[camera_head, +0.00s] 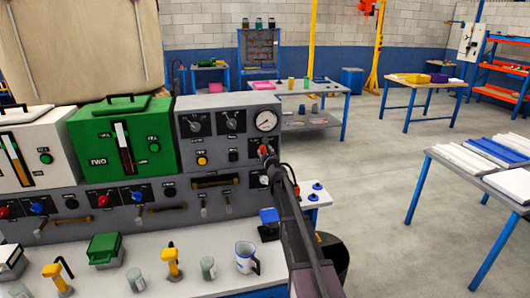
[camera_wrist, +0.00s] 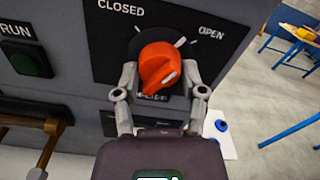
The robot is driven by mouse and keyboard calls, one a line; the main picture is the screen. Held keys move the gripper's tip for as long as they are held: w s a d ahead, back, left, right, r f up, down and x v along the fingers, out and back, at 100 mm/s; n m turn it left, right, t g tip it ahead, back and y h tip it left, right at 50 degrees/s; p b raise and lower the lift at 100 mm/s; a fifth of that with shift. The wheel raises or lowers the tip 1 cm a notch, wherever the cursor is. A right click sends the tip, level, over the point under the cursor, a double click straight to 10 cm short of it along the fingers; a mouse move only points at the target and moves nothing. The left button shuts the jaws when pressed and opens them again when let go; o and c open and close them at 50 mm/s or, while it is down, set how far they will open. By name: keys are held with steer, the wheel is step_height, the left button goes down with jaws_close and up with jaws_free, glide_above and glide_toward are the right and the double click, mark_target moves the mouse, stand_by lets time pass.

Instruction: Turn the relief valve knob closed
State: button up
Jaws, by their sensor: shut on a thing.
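The relief valve knob (camera_wrist: 160,62) is orange-red and sits on a dark plate (camera_wrist: 108,52) in the wrist view. The plate reads CLOSED at the upper left and OPEN at the right. A white mark shows on the knob's lower right side; which label the knob points to is hard to tell. My gripper (camera_wrist: 160,76) has one finger on each side of the knob and is shut on it. In the head view the knob (camera_head: 263,149) is a small red spot below the pressure gauge, with my gripper (camera_head: 269,160) at it and partly hiding it.
A green RUN button (camera_wrist: 31,60) and a brown handle (camera_wrist: 25,122) lie left of the knob. The grey console (camera_head: 225,155) holds other dials and knobs. A mug (camera_head: 245,257) stands on its ledge. Open floor lies to the right, before a table (camera_head: 436,185).

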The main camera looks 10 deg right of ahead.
steer(key=n, duration=0.7)
steer(key=shift+w+r, duration=0.1)
steer(key=shift+w, duration=0.05)
steer(key=n, duration=0.4)
steer(key=shift+d+n, duration=0.1)
steer(key=shift+n, duration=1.8)
steer(key=o, duration=1.2)
steer(key=shift+c, duration=0.2)
steer(key=s, duration=1.2)
